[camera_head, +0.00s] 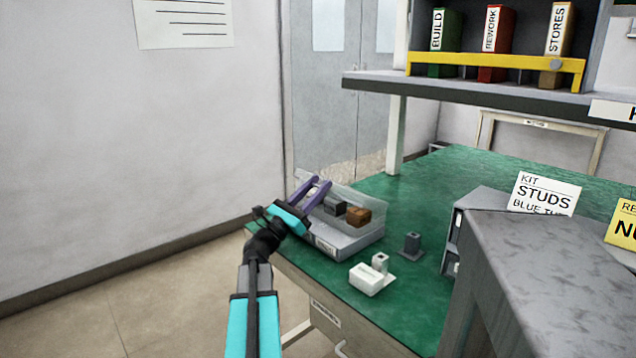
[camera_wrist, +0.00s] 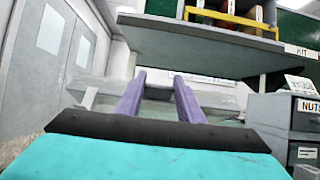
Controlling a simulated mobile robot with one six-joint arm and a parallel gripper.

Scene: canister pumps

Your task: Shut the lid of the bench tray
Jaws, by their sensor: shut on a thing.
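The bench tray (camera_head: 362,240) is a low grey tray with a label on its front, near the left edge of the green bench. Its clear lid (camera_head: 352,196) stands raised along the back, tilted up from the tray. A dark grey block and a brown block (camera_head: 358,217) are in the tray. My gripper (camera_head: 317,183) reaches over the tray's left side with its purple fingers at the lid. It is shut on the lid, though the exact contact is hard to make out. In the wrist view the fingers (camera_wrist: 159,76) point at a pale see-through panel (camera_wrist: 105,86).
A white part (camera_head: 366,281) and a small grey part (camera_head: 411,246) stand on the bench (camera_head: 330,277) right of the tray. A grey drawer unit (camera_head: 520,270) stands at the right. A shelf (camera_head: 470,93) with labelled binders hangs above. Open floor lies to the left.

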